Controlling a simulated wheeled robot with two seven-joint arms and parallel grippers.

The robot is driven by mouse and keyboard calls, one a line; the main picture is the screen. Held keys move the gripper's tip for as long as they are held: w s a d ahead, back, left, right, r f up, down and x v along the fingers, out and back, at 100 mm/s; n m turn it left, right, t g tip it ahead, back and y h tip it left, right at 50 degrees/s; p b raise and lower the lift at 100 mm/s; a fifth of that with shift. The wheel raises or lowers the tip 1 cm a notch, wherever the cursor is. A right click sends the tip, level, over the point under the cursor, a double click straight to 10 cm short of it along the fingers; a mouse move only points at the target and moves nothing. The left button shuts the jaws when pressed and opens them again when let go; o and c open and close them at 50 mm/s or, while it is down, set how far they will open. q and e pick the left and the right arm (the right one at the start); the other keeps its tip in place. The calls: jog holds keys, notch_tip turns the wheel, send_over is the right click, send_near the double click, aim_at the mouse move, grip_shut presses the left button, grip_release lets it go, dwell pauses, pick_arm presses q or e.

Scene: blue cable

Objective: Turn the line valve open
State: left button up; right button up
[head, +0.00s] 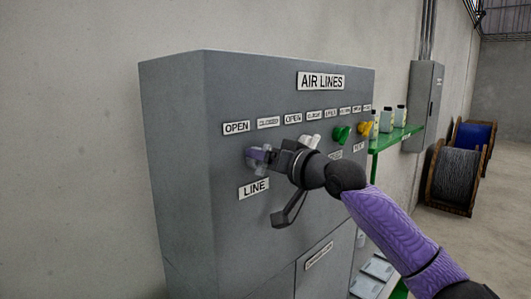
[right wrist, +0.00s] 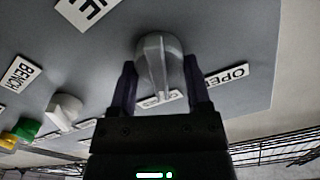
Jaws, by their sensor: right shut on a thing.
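The line valve is a pale grey knob (right wrist: 158,62) with a raised ridge, on the grey AIR LINES cabinet (head: 175,150). My right gripper (head: 262,156) is at it, above the LINE label (head: 254,189); fingers and wrist hide most of the knob in the head view. In the right wrist view, the two dark fingers (right wrist: 160,85) stand on either side of the ridge, shut on it. The ridge runs nearly along the fingers there, toward a partly hidden label. An OPEN label (head: 236,127) is up and left of the knob in the head view. My left gripper is out of view.
A white knob (head: 311,141), a green knob (head: 340,134) and a yellow knob (head: 364,129) sit to the right on the same panel. A green shelf (head: 397,136) with bottles and cable reels (head: 453,178) stand beyond. Left of the cabinet is bare wall.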

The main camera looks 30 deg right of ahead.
jog(key=n+p, duration=0.1)
jog(key=n, duration=0.2)
jog(key=shift+r+n, duration=0.15)
jog(key=shift+n, duration=0.15)
jog(key=n+p, duration=0.1)
jog(key=n, duration=0.2)
jog(key=shift+a+n, duration=0.15)
jog(key=shift+n, duration=0.15)
jog(key=n, duration=0.3)
jog(key=shift+s+n, duration=0.1)
jog(key=shift+n, duration=0.2)
jog(key=shift+a+n, duration=0.15)
jog(key=shift+n, duration=1.25)
jog(key=o, duration=1.3)
jog(key=shift+s+f, duration=0.1)
jog(key=shift+f, duration=0.1)
